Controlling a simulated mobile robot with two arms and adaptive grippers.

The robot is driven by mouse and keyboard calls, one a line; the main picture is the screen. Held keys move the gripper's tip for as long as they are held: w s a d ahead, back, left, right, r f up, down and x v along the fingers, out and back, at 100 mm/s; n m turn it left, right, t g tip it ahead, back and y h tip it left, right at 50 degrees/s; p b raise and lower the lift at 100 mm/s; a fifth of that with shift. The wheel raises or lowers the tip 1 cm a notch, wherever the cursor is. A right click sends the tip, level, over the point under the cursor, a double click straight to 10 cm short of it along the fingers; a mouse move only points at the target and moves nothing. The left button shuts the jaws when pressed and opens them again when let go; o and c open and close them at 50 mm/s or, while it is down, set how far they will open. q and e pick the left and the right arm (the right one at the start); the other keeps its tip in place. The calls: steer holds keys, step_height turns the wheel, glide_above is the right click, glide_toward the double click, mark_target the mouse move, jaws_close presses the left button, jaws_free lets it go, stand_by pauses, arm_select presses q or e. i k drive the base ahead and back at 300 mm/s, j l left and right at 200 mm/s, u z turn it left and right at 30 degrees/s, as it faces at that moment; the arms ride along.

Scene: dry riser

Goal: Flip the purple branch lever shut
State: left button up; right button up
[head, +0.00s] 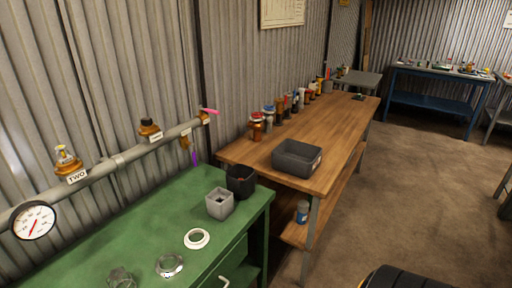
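The purple branch lever (194,158) is at the right end of the wall pipe. It hangs downward below a small brass branch valve (184,145), just above the back of the green bench. A pink lever (210,111) sits above it on a brass fitting at the pipe's end and points right, roughly along the pipe. The grey pipe (112,164) slopes up to the right along the corrugated wall. Neither of my grippers is in the head view.
The green bench (120,237) below the pipe carries a grey square pot (219,204), a black cup (240,182) and white rings (197,239). A round gauge (34,220) is at left. A wooden bench (335,128) with a dark bin (297,158) adjoins. Floor is open at right.

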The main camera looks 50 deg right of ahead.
mark_target(193, 146)
steer(key=i+l+z, duration=0.35)
steer(key=l, duration=0.15)
steer(key=i+l+z, duration=0.3)
steer(key=i+l, duration=0.15)
